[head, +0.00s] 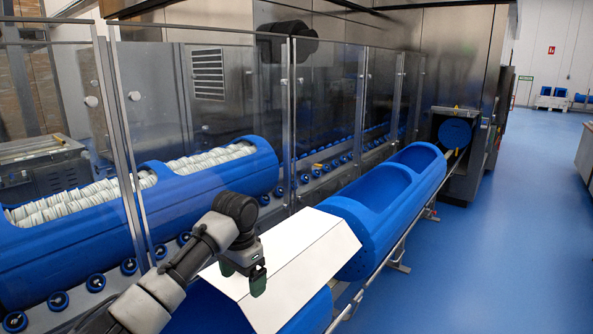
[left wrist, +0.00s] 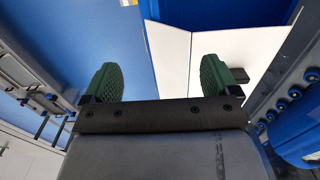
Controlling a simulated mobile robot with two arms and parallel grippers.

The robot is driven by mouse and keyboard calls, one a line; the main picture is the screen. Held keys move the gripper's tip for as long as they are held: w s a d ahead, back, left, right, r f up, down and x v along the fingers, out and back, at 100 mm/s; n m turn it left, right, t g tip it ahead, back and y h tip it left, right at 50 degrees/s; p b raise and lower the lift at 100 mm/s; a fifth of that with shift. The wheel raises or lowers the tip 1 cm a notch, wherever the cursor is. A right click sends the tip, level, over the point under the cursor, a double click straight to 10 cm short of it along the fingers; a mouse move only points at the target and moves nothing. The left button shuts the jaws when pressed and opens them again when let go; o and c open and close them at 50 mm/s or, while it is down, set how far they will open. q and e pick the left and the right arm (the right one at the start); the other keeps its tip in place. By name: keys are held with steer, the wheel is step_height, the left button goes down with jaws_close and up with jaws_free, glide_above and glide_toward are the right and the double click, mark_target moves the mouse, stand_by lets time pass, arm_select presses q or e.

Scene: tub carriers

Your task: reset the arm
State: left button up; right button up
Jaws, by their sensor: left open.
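My left arm reaches in from the lower left of the head view. Its gripper (head: 258,281) points down over the white angled cover (head: 305,250) on the near blue tub. From this view I cannot tell whether it touches the cover. In the left wrist view the two green fingers of the left gripper (left wrist: 158,80) stand wide apart with nothing between them. The white cover (left wrist: 245,50) lies beyond them. My right gripper is not in view.
An empty blue tub (head: 378,222) sits on the rail ahead of the cover. Clear panels (head: 330,100) stand at the left, with a blue tub (head: 190,205) full of white items behind them. Blue floor (head: 500,260) is free at the right.

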arm_select(q)
steer(key=s+d+f+h, duration=0.2)
steer(key=s+d+f, duration=0.1)
steer(key=s+f, duration=1.45)
steer(key=s+a+f+n+t+y, duration=0.1)
steer(key=s+a+n, duration=0.1)
steer(key=s+a, duration=0.35)
steer(key=s+a+n+t, duration=0.1)
steer(key=s+a+n, duration=0.15)
steer(key=s, duration=0.55)
steer(key=s+a+f+n+t+y, duration=0.1)
steer(key=s+a, duration=0.3)
steer(key=s, duration=0.3)
step_height(320, 180, down, 27)
steer(key=s+g, duration=0.1)
steer(key=s, duration=0.1)
steer(key=s+a+f+g, duration=0.1)
steer(key=s+a+f, duration=0.2)
steer(key=s+f, duration=1.1)
steer(key=shift+s+f+b, duration=0.4)
steer(key=shift+s, duration=0.35)
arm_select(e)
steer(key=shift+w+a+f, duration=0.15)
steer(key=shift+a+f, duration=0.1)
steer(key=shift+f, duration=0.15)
